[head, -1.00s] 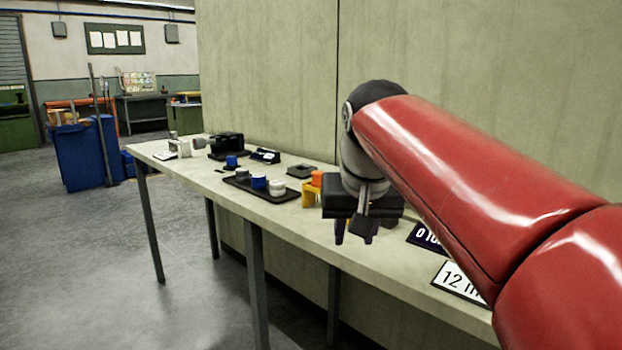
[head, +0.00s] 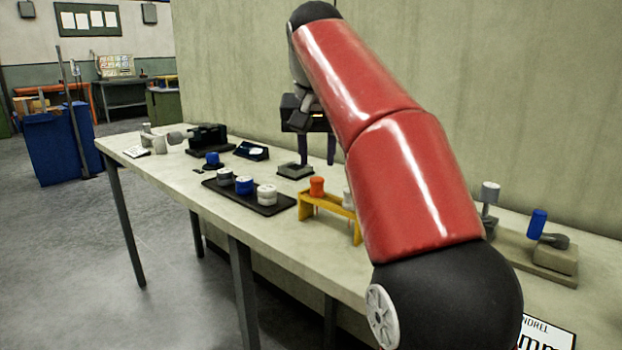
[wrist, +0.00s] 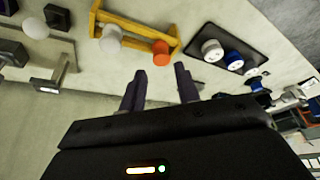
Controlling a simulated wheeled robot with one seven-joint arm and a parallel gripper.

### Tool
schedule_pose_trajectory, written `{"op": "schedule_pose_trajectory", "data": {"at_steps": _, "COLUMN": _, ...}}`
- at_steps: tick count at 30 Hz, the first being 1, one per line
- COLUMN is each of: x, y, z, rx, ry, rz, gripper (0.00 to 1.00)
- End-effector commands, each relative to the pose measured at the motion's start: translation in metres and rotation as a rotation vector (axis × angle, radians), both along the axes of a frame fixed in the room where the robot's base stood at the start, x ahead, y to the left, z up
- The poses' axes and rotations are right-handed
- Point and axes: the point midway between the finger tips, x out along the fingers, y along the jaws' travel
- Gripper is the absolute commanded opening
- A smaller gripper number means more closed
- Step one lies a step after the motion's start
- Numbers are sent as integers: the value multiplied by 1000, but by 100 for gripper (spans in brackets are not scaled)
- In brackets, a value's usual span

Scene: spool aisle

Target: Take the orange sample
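The orange sample (head: 317,186) is a small orange cylinder standing in the yellow rack (head: 308,208). It also shows in the wrist view (wrist: 161,47), in the rack's right part beyond the fingertips. My gripper (head: 317,160) hangs above the back of the bench, behind and clear of the orange sample. In the wrist view its two dark purple fingers (wrist: 160,78) are spread with nothing between them. A whitish sample (head: 348,198) is in the same rack, partly hidden by my arm in the head view.
A black tray (head: 283,204) with a grey, a blue and a white spool lies left of the rack. A small dark pad (head: 295,171) sits behind the rack. A wooden fixture (head: 545,262) with a blue cylinder is at right. The wall stands close behind the bench.

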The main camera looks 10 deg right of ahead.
Motion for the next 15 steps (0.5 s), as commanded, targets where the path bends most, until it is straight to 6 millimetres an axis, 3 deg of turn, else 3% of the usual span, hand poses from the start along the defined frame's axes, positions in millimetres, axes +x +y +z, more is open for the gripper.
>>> {"op": "schedule_pose_trajectory", "data": {"at_steps": 15, "x": 26, "y": -6, "z": -60, "rx": -1, "ry": 2, "rz": -2, "gripper": 32}}
